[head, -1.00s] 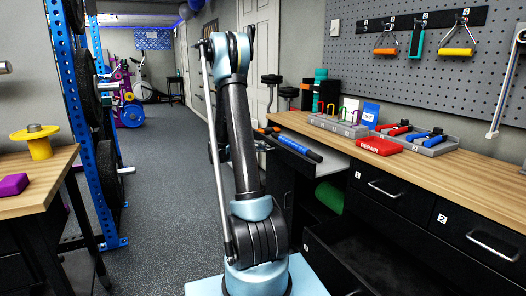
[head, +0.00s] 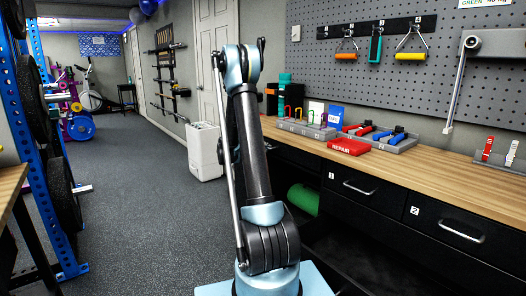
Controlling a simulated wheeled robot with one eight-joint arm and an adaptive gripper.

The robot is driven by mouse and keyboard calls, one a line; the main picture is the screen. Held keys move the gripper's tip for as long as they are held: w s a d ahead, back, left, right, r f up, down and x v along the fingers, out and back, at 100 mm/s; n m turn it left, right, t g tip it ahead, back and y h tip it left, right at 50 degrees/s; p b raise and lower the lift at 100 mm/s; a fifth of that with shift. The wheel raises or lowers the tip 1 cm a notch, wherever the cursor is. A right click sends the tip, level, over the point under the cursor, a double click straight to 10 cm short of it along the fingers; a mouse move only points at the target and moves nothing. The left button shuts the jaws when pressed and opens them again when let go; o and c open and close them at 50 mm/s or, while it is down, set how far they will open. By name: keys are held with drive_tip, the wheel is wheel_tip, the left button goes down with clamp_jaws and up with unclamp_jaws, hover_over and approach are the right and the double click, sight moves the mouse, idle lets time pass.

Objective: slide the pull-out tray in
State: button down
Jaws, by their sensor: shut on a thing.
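The pull-out tray under the left end of the wooden counter does not show sticking out now. A dark front (head: 298,160) runs below the counter edge there, and my arm covers part of that spot. I cannot tell whether the tray is fully in. My gripper is hidden behind my own arm, so its jaws and anything in them are out of sight.
The counter (head: 440,165) carries a red REPAIR box (head: 348,146), a grey tool tray (head: 385,146) and a rack of coloured hooks (head: 305,129). A low drawer (head: 375,265) stands open. A green roll (head: 303,199) lies below. A white bin (head: 205,151) stands left; the aisle is clear.

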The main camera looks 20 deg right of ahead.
drive_tip(key=shift+d, duration=0.2)
drive_tip(key=c, duration=2)
unclamp_jaws()
drive_tip(key=v, duration=1.2)
drive_tip(key=shift+w+f, duration=0.1)
